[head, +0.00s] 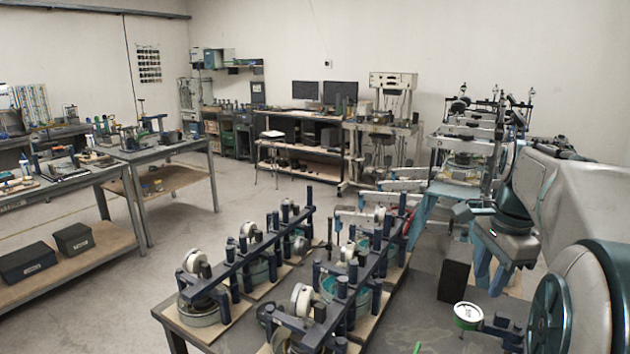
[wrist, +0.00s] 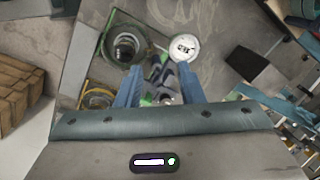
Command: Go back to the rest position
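My gripper (head: 489,272) hangs at the right of the head view, pointing down beside the right end of the front bench. In the wrist view my gripper (wrist: 160,72) shows two blue fingers standing apart, with nothing visibly held between them. Below and beyond the fingers is a grey-and-green fixture, partly hidden by them. A round white-faced dial (wrist: 184,47) lies just past the right finger; it also shows in the head view (head: 467,315). A dark round socket (wrist: 125,47) is past the left finger.
Lever frames with dark blue bars (head: 250,245) and round dials crowd the front bench. A dark block (head: 454,282) stands close to my gripper; it also shows in the wrist view (wrist: 250,67). More frames (head: 465,150) stand behind my arm. Open floor (head: 225,215) lies at left centre.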

